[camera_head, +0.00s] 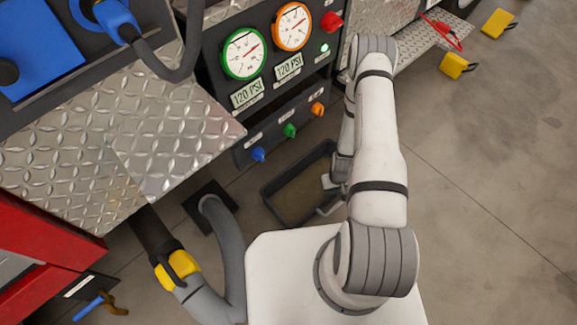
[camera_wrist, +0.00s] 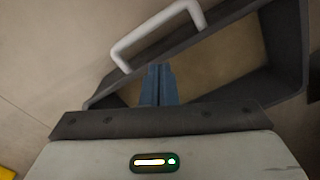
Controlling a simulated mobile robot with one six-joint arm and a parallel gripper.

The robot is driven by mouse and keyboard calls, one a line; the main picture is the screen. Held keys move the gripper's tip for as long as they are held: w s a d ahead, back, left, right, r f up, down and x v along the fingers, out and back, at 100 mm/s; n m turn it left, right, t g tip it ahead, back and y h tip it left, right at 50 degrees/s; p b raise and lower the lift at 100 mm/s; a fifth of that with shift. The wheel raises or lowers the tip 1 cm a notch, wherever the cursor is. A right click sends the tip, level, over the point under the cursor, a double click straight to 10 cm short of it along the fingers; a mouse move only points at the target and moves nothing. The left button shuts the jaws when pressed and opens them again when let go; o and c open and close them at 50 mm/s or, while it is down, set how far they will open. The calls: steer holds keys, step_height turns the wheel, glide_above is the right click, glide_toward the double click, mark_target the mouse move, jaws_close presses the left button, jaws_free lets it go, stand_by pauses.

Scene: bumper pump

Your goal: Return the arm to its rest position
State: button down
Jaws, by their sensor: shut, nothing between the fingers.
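My white arm (camera_head: 378,150) rises from my base, bends at the top and comes down behind its own upper link in the head view. My gripper (camera_wrist: 158,68) shows in the wrist view with its two blue-grey fingers shut together and nothing between them. The fingertips point toward a dark tray with a white handle. Whether they touch the tray is unclear. The head view mostly hides the gripper behind the arm.
The dark open tray (camera_head: 268,204) lies on the floor below the panel; its white handle (camera_wrist: 155,35) is near my fingers. Gauges (camera_head: 244,53), coloured knobs (camera_head: 289,131) and a diamond-plate bumper (camera_head: 120,140) stand left. A grey hose (camera_head: 229,245) curves beside my base.

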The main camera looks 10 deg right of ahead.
stand_by(0.4)
steer(key=w+a+r+p, duration=0.1)
steer(key=w+r+p, duration=0.25)
steer(key=r, duration=1.15)
steer(key=w+a+r+t+p, duration=0.15)
steer(key=r+p, duration=0.25)
steer(key=r, duration=1.1)
steer(key=w+r+p, duration=0.3)
steer(key=r+p, duration=0.1)
steer(key=r, duration=1.1)
steer(key=s+a+r+p, duration=0.2)
steer(key=s+r+p, duration=0.2)
steer(key=r, duration=0.8)
steer(key=s+a+r+p, duration=0.1)
steer(key=s+r+p, duration=0.3)
steer(key=s+r, duration=0.4)
steer(key=s+a+r+m+t+p, duration=0.1)
steer(key=s+r+p, duration=0.3)
steer(key=r, duration=1.3)
steer(key=shift+s+a+p, duration=0.3)
steer(key=shift+s+a, duration=0.55)
steer(key=shift+s, duration=0.3)
